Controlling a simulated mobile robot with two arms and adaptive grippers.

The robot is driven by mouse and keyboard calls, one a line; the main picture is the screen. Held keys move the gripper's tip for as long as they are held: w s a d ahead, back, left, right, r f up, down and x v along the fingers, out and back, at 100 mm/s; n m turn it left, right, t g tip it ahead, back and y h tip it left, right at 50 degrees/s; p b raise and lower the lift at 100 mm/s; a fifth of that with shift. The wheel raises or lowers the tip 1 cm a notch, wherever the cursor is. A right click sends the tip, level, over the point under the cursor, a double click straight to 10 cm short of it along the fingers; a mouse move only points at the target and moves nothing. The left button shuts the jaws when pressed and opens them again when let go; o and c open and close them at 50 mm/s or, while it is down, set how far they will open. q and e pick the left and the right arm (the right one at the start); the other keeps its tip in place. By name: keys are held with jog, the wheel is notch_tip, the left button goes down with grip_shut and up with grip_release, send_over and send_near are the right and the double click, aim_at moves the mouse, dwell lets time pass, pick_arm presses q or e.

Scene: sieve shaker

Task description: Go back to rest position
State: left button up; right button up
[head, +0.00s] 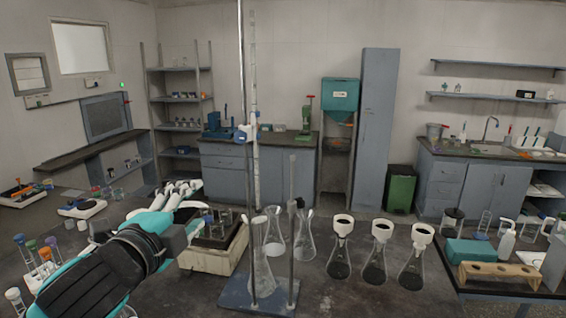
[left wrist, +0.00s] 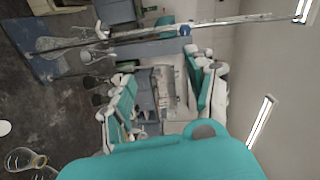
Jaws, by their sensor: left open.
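My left gripper (head: 178,192) is in the left half of the head view, at the end of my teal and black arm. Its white fingers are apart, and I see nothing held between them. It is above the dark bench, behind and left of a cream box-shaped device with a dark top (head: 208,262). Glass pieces stand on that device. My right gripper is not seen in the head view.
A burette stand (head: 258,292) with a tall rod rises right of my arm, with glass flasks (head: 275,240) around it. Three flasks with white collars (head: 376,262) stand further right. Tubes with coloured caps (head: 34,250) are close to my left arm.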

pick_arm(q)
jog(key=s+a+f+n+g+y, duration=0.1)
jog(key=s+f+n+g, duration=0.3)
jog(key=f, duration=0.9)
jog(key=s+f+n+g, duration=0.3)
jog(key=s+f+n, duration=0.15)
jog(key=f, duration=0.95)
jog(key=s+a+f+n+g+y, duration=0.1)
jog(key=s+a+f+n+g, duration=0.2)
jog(key=s+f, duration=0.6)
jog(key=s+a+f+n+g+y, duration=0.1)
jog(key=s+f+n+g, duration=0.3)
jog(key=s+f, duration=0.5)
notch_tip(320, 180, down, 28)
jog(key=s+b, duration=0.3)
jog(key=b, duration=0.1)
jog(key=s+a+f+b, duration=0.1)
jog(key=s+f+b, duration=0.1)
jog(key=s+f, duration=0.6)
jog(key=s+a+f+g+b, duration=0.1)
jog(key=s+a+f, duration=0.1)
jog(key=s+f, duration=0.6)
notch_tip(320, 180, down, 4)
jog(key=shift+s+n+g+b, duration=0.15)
jog(key=shift+n+g+b, duration=0.15)
jog(key=shift+n+b, duration=0.1)
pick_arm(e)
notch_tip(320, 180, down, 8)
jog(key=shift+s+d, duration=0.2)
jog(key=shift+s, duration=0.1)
